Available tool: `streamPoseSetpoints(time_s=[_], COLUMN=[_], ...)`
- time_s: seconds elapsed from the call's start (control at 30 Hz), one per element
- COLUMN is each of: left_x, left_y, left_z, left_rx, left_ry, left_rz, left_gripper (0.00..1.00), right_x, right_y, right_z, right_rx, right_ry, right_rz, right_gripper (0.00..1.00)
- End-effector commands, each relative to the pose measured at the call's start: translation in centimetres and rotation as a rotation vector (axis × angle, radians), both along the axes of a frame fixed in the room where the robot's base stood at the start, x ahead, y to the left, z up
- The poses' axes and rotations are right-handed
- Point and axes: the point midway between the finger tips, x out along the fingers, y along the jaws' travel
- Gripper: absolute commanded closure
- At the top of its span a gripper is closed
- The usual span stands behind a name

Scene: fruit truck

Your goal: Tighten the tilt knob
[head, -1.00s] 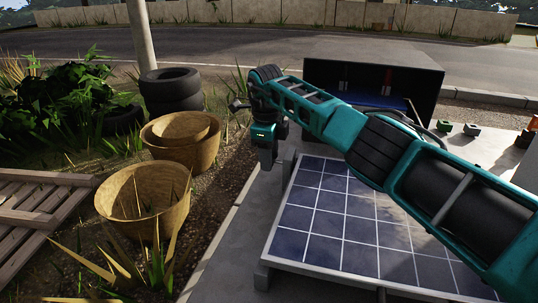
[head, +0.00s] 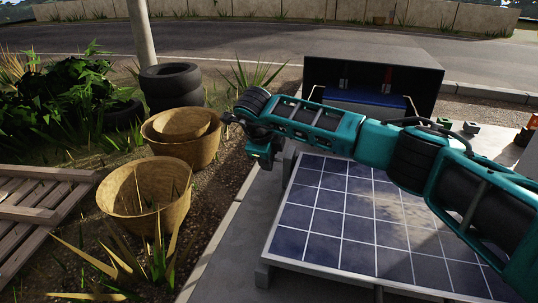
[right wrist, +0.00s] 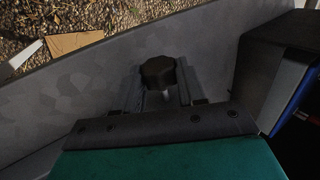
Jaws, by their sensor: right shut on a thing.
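The tilt knob (right wrist: 158,71) is black and lobed, seen from above in the right wrist view. My right gripper (right wrist: 160,92) is shut on it, with one finger on each side. In the head view my right gripper (head: 263,152) is at the far left corner of the solar panel (head: 332,210), and the arm reaches over the panel from the right. The knob cannot be made out in the head view. My left gripper is not in view.
A dark open box (head: 425,78) stands behind the panel. It also shows at the right of the right wrist view (right wrist: 262,70). Woven baskets (head: 145,195), stacked tyres (head: 171,85) and a wooden pallet (head: 40,205) lie on the ground at left.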

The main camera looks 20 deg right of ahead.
Motion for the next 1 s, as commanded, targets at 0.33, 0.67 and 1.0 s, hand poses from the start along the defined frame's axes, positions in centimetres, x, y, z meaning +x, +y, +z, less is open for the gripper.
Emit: streamPoseSetpoints(time_s=[0.33,0.67,1.0], left_x=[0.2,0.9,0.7], left_y=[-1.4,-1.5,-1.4], left_z=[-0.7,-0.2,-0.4], left_rx=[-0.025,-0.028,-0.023], left_ry=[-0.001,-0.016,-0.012], left_rz=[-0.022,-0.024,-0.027], left_gripper=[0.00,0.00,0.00], right_x=[-0.3,-0.3,-0.3], right_y=[0.3,0.3,0.3], right_z=[-0.5,-0.3,-0.3], right_rx=[-0.096,-0.121,-0.121], right_ry=[-0.145,-0.179,-0.178], right_rz=[0.001,-0.001,-0.001], right_gripper=[0.91,0.91,0.55])
